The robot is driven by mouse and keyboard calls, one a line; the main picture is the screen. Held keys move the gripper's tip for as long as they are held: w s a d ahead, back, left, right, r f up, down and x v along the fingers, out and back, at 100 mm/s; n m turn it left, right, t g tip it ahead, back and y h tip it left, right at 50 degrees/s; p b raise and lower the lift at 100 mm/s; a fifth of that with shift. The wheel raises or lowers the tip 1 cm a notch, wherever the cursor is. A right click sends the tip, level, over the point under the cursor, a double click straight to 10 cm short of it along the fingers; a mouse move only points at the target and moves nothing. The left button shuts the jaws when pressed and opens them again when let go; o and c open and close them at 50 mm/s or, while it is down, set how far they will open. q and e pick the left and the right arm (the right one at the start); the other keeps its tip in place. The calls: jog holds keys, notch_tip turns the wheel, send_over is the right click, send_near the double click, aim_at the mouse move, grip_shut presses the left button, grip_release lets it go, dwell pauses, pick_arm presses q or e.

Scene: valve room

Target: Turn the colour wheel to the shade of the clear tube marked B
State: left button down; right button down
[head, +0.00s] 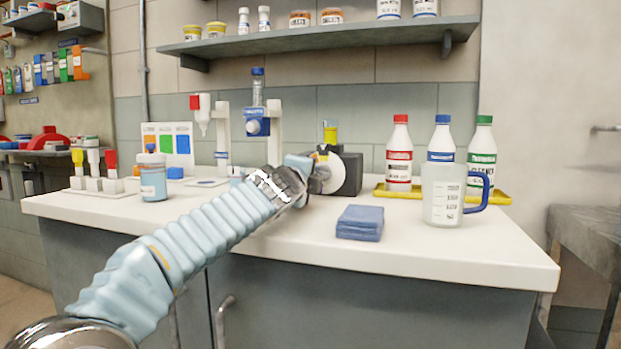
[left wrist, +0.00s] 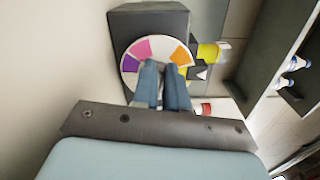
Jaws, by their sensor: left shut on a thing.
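The colour wheel (head: 333,170) is a pale disc on the front of a dark block on the white counter. In the left wrist view the wheel (left wrist: 158,46) shows pink, purple and orange patches; its lower part is hidden. My left gripper (head: 305,170) reaches it from the left. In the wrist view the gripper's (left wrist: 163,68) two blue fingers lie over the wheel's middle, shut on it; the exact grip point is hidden. A tube with yellow content (head: 330,132) stands above the block; it also shows in the wrist view (left wrist: 208,52). I cannot read its mark. My right gripper is out of view.
A folded blue cloth (head: 360,222) lies right of the wheel. A measuring jug (head: 443,200) stands before several bottles on a yellow tray (head: 505,197). A lidded blue jar (head: 153,183) and a colour card (head: 182,140) are at left. The front counter between cloth and jug is clear.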

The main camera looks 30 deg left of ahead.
pick_arm(q)
jog(key=shift+f+n, duration=0.1)
jog(key=shift+n, duration=0.2)
jog(key=c, duration=1.2)
grip_release()
jog(key=shift+o, duration=0.2)
jog(key=shift+s+d+b, duration=0.1)
jog(key=shift+s+b, duration=0.2)
jog(key=shift+s, duration=0.2)
jog(key=b+v, duration=0.1)
jog(key=v, duration=1.1)
jog(key=shift+s+b, duration=0.3)
jog(key=shift+s, duration=0.1)
